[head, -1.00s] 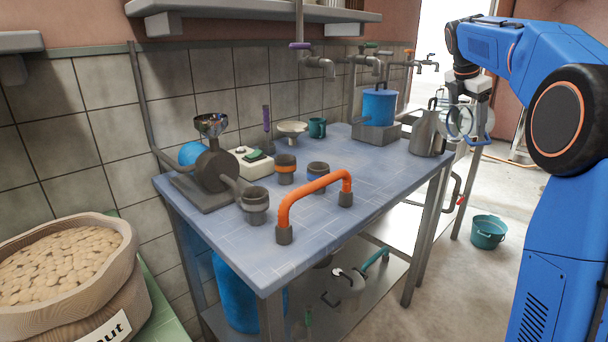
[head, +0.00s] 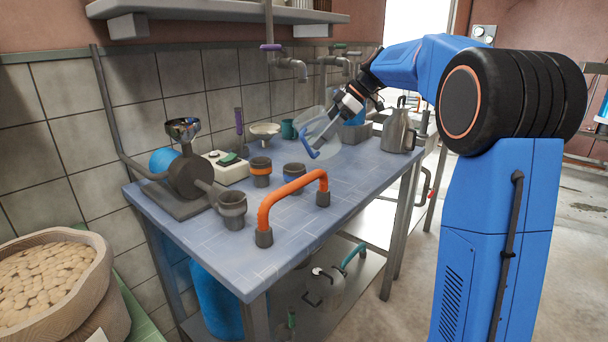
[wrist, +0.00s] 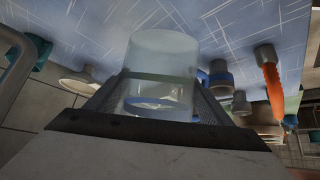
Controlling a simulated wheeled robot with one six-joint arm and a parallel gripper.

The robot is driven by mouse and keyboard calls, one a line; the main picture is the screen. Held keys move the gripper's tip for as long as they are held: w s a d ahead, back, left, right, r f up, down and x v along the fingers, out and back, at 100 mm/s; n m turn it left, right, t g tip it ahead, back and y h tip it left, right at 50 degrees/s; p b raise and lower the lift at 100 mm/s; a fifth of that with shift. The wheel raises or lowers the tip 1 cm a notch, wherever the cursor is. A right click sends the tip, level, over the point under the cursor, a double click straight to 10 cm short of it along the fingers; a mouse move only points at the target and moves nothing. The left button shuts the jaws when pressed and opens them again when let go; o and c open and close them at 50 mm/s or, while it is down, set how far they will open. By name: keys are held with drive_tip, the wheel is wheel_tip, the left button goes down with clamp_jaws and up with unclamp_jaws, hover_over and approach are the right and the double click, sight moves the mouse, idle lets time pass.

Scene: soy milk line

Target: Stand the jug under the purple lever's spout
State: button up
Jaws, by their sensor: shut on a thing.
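The jug (head: 312,122) is clear with a blue handle and looks tilted in the head view. My gripper (head: 332,124) is shut on it over the far part of the blue tabletop. I cannot tell whether its base touches the table. In the wrist view the clear jug (wrist: 160,60) sits between my dark fingers (wrist: 160,92). The purple lever (head: 270,47) is on a wall pipe at the back, and its grey spout (head: 299,70) points down over the table. The jug is below and a little right of that spout in the picture.
An orange pipe (head: 292,190) arches over the table's (head: 205,240) near side. A grinder (head: 190,172), grey-and-orange cups (head: 260,172), a pale bowl (head: 264,130) and a teal mug (head: 288,129) stand left of the jug. A metal pitcher (head: 397,132) stands to its right.

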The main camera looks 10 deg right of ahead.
sight(331, 146)
drive_tip(key=a+r+m+t+y, duration=0.1)
drive_tip(key=a, duration=0.1)
drive_tip(key=s+a+r+m+t+y, duration=0.1)
drive_tip(key=a+r+m+t+y, duration=0.1)
drive_tip(key=shift+r+t, duration=0.1)
drive_tip(key=shift+t, duration=0.2)
drive_tip(key=shift+a+r+m+t+y, duration=0.25)
drive_tip(key=shift+r+m+t+y, duration=0.15)
drive_tip(key=shift+r+t, duration=0.1)
wheel_tip(331, 146, down, 10)
drive_tip(key=shift+r, duration=0.1)
drive_tip(key=o, duration=1.2)
drive_tip(key=shift+d, duration=0.1)
drive_tip(key=v, duration=1.2)
